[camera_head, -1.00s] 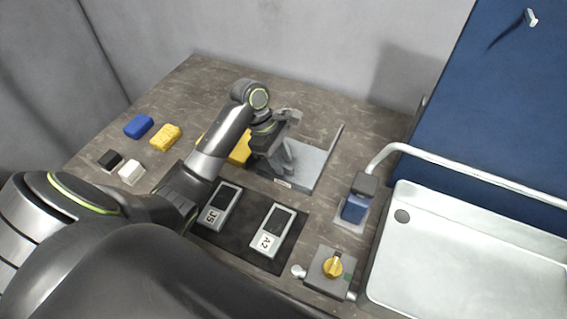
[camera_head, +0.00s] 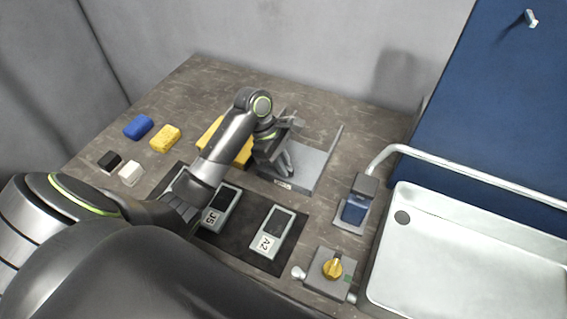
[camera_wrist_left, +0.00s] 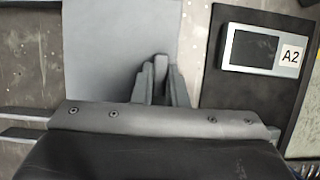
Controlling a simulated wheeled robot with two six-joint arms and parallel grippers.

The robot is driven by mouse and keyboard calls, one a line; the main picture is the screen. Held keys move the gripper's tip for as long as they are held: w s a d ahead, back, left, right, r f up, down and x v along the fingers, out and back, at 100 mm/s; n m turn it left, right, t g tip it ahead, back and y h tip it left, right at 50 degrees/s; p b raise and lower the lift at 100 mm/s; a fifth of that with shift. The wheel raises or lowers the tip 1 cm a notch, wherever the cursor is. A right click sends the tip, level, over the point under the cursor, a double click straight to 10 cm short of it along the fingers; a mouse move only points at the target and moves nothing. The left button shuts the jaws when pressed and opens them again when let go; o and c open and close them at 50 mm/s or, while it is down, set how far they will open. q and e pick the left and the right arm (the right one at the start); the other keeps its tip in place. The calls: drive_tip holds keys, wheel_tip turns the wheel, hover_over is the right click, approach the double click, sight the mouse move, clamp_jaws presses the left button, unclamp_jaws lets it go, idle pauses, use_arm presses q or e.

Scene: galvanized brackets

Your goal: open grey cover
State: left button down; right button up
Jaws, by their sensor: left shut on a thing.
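The grey cover (camera_head: 312,162) is a flat, pale grey plate on the worktop, with a small label on its front edge. It looks level and closed. My left gripper (camera_head: 288,168) points down at the left part of the cover. In the left wrist view, its fingers (camera_wrist_left: 160,84) are shut on a narrow grey upright piece that looks like the cover's handle; the grey plate (camera_wrist_left: 115,45) lies beneath. The fingers hide most of this piece. My right gripper is not in view.
A yellow item (camera_head: 237,150) is partly behind my arm.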

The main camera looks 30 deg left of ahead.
sight(300, 144)
use_arm(q)
drive_tip(key=shift+w+r+p, duration=0.2)
drive_tip(key=shift+w+p, duration=0.1)
drive_tip(key=shift+p, duration=0.2)
drive_tip(key=w+p, duration=0.4)
drive_tip(key=shift+w+a, duration=0.1)
drive_tip(key=w, duration=0.5)
drive_tip(key=shift+w+a+f, duration=0.25)
drive_tip(key=shift+w, duration=0.6)
drive_tip(key=c, duration=1.5)
unclamp_jaws()
drive_tip(key=shift+o, duration=0.3)
drive_tip(key=shift+r, duration=0.1)
